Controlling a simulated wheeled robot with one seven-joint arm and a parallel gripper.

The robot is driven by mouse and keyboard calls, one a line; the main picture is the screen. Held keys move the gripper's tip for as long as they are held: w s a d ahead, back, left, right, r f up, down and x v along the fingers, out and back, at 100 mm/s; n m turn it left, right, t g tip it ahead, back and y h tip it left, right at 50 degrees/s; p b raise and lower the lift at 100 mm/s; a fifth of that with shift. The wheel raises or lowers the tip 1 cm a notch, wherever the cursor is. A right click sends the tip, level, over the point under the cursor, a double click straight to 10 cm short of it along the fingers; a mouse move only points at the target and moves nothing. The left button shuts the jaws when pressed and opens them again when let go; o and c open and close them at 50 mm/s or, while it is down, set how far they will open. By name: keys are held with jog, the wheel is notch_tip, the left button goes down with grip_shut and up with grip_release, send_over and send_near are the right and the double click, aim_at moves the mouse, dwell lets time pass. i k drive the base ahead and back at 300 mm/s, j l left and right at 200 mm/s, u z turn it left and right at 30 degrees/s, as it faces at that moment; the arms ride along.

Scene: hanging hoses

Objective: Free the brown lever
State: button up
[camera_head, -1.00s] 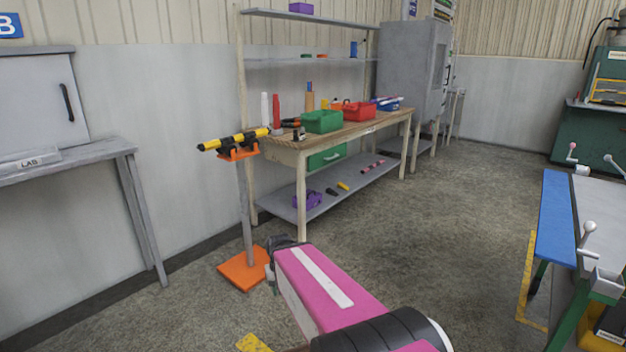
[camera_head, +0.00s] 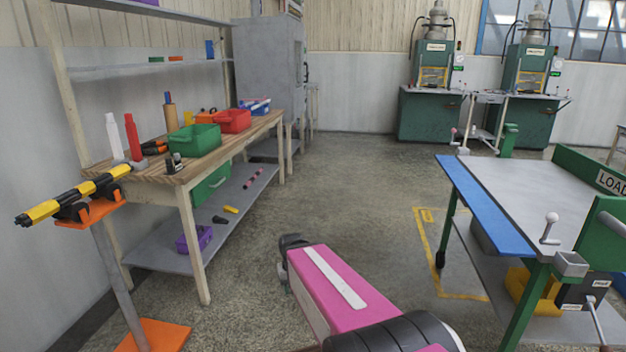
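I cannot make out a brown lever or hanging hoses in the head view. A grey lever with a pale ball (camera_head: 551,222) stands on the right workbench, and a pale rod lever (camera_head: 594,312) is below it. Small levers with pink or pale knobs stand near the far bench end, too small to tell apart. My pink arm reaches forward from the bottom centre. Dark parts at its far end, my gripper (camera_head: 288,265), are mostly hidden behind the pink link; whether the fingers are open or shut does not show. Nothing is seen held.
A wooden table (camera_head: 182,178) with green and red bins stands left. An orange stand (camera_head: 92,213) holds a black-yellow tool before it. The right workbench (camera_head: 535,190) has a blue front edge (camera_head: 485,205). Two green presses (camera_head: 432,112) stand at the back. The middle floor is open.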

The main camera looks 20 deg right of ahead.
aim_at(589, 300)
jog(key=i+z, duration=0.25)
jog(key=i, duration=0.3)
jog(key=i+j+z, duration=0.3)
jog(key=i, duration=0.25)
jog(key=z, duration=3.35)
jog(key=l+u, duration=0.1)
jog(key=u, duration=0.15)
jog(key=k+l+u, duration=0.1)
jog(key=u, duration=0.15)
